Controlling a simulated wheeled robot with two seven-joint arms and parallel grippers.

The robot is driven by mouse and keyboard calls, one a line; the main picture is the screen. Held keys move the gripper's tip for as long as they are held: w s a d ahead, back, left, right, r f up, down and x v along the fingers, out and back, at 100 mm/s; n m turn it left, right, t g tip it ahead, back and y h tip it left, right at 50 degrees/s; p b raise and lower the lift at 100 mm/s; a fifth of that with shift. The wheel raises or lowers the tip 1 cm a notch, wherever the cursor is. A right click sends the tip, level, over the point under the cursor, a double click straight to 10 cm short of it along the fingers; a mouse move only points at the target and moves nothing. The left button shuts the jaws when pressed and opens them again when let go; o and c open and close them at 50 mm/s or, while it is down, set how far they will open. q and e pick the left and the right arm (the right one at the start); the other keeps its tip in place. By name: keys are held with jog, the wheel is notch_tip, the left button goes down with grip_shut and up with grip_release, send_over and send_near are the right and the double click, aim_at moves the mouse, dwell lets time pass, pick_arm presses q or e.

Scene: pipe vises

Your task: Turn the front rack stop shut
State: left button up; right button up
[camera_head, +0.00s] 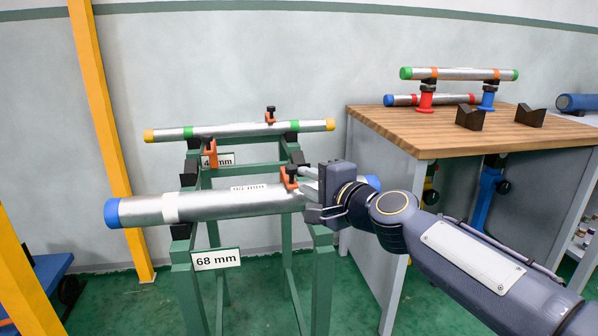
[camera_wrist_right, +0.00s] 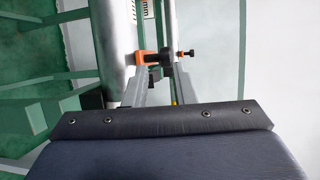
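The front rack stop is an orange clamp with a dark knob (camera_head: 290,177) on the right part of the thick front pipe (camera_head: 235,204). In the right wrist view, the orange and black stop (camera_wrist_right: 147,58) lies at the fingertips. My right gripper (camera_head: 306,184) reaches in from the right just beside the stop. Its two grey fingers (camera_wrist_right: 158,82) stand apart, with the stop's dark part between or just beyond them. I cannot tell whether they touch it. The gripper body hides part of the pipe's right end. My left gripper is not in view.
The front green rack carries a "68 mm" sign (camera_head: 215,259). A thinner pipe (camera_head: 235,129) lies behind on another rack, with an orange stop (camera_head: 270,116). A wooden workbench (camera_head: 410,127) with pipes stands right. A yellow post (camera_head: 98,130) is at left.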

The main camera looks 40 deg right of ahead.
jog(key=s, duration=0.2)
jog(key=s+p, duration=0.1)
jog(key=shift+s+a+r, duration=0.2)
jog(key=shift+s+r, duration=0.05)
jog(key=shift+s, duration=0.05)
jog(key=s+a+f+n+g+y, duration=0.2)
jog(key=a+f+n+y, duration=0.1)
jog(key=a+f+n, duration=0.25)
jog(key=s+a+f+n+g+y, duration=0.2)
jog(key=a+f+n, duration=0.25)
jog(key=a, duration=0.25)
jog(key=s+a+f+n+g, duration=0.3)
jog(key=s+f+n+g, duration=0.1)
jog(key=s+f, duration=0.15)
jog(key=s+a+f+n+g, duration=0.3)
jog(key=s+a+f+n, duration=0.1)
jog(key=f, duration=0.3)
notch_tip(320, 180, up, 33)
jog(key=p, duration=3.3)
jog(key=shift+s+d+r+y+p, duration=0.2)
jog(key=shift+y+p, duration=0.1)
jog(key=shift+p, duration=0.1)
